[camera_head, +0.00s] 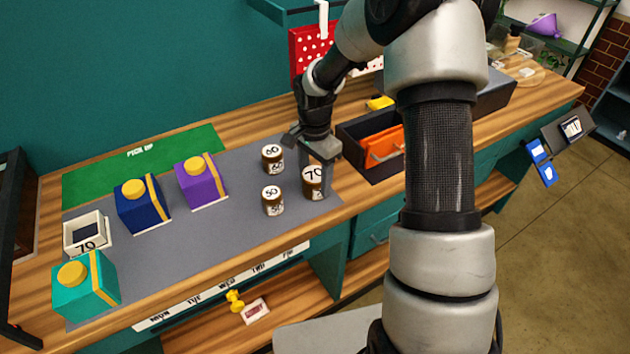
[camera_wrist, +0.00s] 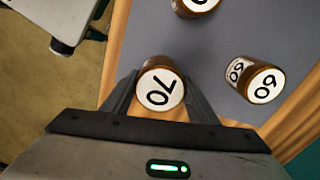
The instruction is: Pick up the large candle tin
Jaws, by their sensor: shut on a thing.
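The large candle tin (camera_head: 313,182) is brown with a white lid and label marked 70. It stands at the right end of the grey mat (camera_head: 240,222). My gripper (camera_head: 318,166) is above it, pointing down, with its fingers shut on the tin's sides. In the wrist view the tin (camera_wrist: 160,90) sits between the two fingers, its lid facing the camera. I cannot tell whether its base is on the mat or slightly raised. A tin marked 60 (camera_head: 272,158) and a tin marked 50 (camera_head: 273,200) stand to its left, apart from it.
Purple (camera_head: 201,180), blue (camera_head: 142,205) and teal (camera_head: 85,285) boxes stand on the mat's left part, near a white-framed holder marked 70 (camera_head: 87,235). A green PICK UP strip (camera_head: 140,165) lies behind. A dark bin with an orange item (camera_head: 382,148) is right of my gripper.

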